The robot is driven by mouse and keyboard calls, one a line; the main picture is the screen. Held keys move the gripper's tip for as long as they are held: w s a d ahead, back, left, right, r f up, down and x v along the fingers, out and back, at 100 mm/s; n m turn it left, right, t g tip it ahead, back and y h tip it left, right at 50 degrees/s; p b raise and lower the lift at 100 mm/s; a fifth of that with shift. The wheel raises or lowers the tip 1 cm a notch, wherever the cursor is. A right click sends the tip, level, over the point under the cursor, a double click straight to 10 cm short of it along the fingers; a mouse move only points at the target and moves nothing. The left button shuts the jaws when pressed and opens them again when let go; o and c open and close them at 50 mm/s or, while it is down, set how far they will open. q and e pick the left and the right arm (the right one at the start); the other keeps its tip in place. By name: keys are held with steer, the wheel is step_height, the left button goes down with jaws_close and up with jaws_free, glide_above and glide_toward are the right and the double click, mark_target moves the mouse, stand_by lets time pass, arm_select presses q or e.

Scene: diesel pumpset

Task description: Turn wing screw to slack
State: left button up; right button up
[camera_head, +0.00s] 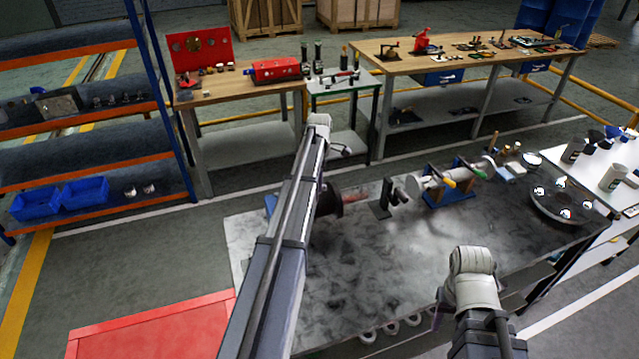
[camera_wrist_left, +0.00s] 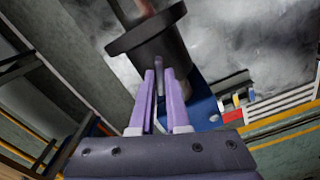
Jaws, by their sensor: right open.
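In the left wrist view a dark round flanged part (camera_wrist_left: 148,35) fills the top middle. A small grey upright tab, which looks like the wing screw (camera_wrist_left: 159,64), stands at its lower edge. My left gripper (camera_wrist_left: 160,76) has its two purple fingers close together, one on each side of this tab, and appears shut on it. In the head view my left arm covers the gripper and the screw; part of the dark flanged part (camera_head: 353,196) shows to the right of the arm.
The grey worktop (camera_head: 400,265) carries a blue-based device (camera_head: 446,188), a black bracket (camera_head: 381,203) and a round dark tray (camera_head: 543,207). A white side table (camera_head: 590,183) holds bottles. A red cabinet (camera_head: 150,335) stands at the lower left. The worktop's front middle is clear.

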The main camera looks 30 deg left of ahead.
arm_select(q)
steer(key=o, duration=0.4)
steer(key=shift+r, duration=0.1)
step_height(320, 180, up, 8)
steer(key=p, duration=0.8)
steer(key=shift+f, duration=0.2)
steer(key=shift+d, duration=0.1)
